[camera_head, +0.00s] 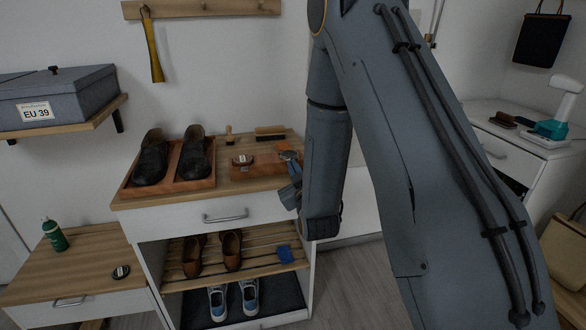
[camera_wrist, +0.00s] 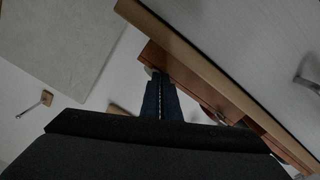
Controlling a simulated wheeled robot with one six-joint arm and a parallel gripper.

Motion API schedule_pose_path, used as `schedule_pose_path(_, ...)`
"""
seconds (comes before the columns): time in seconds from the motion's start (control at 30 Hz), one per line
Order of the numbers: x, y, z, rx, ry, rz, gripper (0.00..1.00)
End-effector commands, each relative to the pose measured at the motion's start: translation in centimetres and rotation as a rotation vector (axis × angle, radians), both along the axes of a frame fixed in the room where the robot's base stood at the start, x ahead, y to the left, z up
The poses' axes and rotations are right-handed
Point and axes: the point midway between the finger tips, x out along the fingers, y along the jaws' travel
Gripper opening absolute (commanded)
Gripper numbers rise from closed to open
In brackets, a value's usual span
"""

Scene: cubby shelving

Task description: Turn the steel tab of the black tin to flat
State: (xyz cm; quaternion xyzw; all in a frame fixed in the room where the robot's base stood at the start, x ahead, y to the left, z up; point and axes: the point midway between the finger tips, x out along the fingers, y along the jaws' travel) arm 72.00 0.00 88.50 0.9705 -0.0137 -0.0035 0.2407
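A small round dark tin (camera_head: 289,156) sits at the right end of the orange-brown tray (camera_head: 266,170) on the cabinet top, at the tip of my gripper (camera_head: 291,180). It is small and partly covered there, and I cannot make out how its steel tab is turned. In the wrist view my gripper's two dark fingers (camera_wrist: 158,88) lie together with only a thin seam between them. Their tips are by the tray's edge (camera_wrist: 160,58), at a small pale grey bit (camera_wrist: 150,71). I cannot tell whether they touch the tin.
Black shoes (camera_head: 172,158) stand in a tray; brushes (camera_head: 270,132) lie behind. The cabinet's front edge (camera_wrist: 200,65) runs close.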

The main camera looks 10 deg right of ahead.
Motion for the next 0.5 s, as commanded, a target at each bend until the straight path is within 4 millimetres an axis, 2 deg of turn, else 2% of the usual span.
schedule_pose_path(0.5,-0.02,-0.04,-0.01,-0.071,0.005,0.003,0.0)
